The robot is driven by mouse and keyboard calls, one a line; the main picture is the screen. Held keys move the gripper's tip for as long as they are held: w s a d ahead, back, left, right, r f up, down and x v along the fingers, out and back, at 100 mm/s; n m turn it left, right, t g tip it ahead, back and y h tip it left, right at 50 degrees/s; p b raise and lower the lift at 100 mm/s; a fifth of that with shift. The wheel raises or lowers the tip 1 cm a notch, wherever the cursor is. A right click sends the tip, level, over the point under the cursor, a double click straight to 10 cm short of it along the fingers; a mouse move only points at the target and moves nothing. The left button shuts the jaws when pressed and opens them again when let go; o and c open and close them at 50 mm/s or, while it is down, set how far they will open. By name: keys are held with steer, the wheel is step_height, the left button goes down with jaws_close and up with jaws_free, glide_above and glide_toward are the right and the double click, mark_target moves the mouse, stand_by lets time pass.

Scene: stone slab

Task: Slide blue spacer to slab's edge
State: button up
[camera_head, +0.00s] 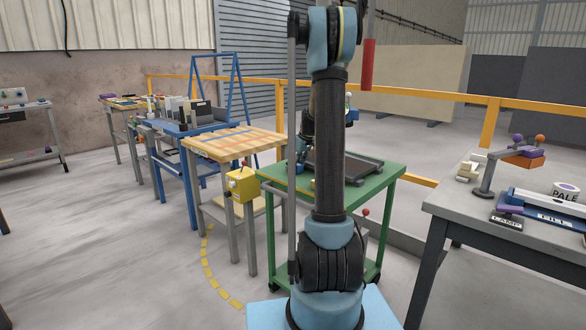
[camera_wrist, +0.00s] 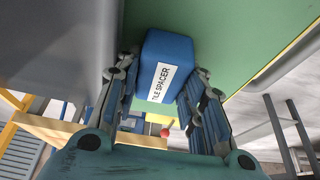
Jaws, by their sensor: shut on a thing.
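The blue spacer (camera_wrist: 168,62), a block with a white "TILE SPACER" label, is between the two fingers of my gripper (camera_wrist: 165,78) in the wrist view. The fingers are shut on its sides. Behind it is the green table top (camera_wrist: 225,40). A dark grey slab (camera_wrist: 60,45) fills the left of the wrist view, with a narrow green strip between its edge and the spacer. In the head view the dark slab (camera_head: 360,167) lies on the green table (camera_head: 385,172). My arm hides part of both there, and the spacer cannot be made out.
A wood-topped table (camera_head: 235,142) with a yellow box (camera_head: 241,184) on its side stands left of the green table. A grey workbench (camera_head: 455,208) with labelled items is at the right. A yellow rail (camera_head: 430,94) runs behind. Open floor lies at the left front.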

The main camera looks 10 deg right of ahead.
steer(key=shift+d, duration=0.1)
steer(key=o, duration=1.2)
steer(key=shift+c, duration=0.2)
steer(key=v, duration=1.1)
steer(key=s+a+r+m, duration=0.15)
steer(key=s+a, duration=0.25)
steer(key=s, duration=0.7)
steer(key=s+a+f+m+h, duration=0.1)
steer(key=s+f, duration=0.4)
steer(key=s, duration=0.6)
steer(key=s+a+f+m+g, duration=0.1)
steer(key=s+f, duration=0.4)
steer(key=s, duration=0.6)
steer(key=s+a+f+m+h, duration=0.1)
steer(key=s+f, duration=0.4)
steer(key=s, duration=0.7)
steer(key=shift+a+m+h, duration=0.3)
steer(key=shift+a+m, duration=0.35)
steer(key=shift+m, duration=0.6)
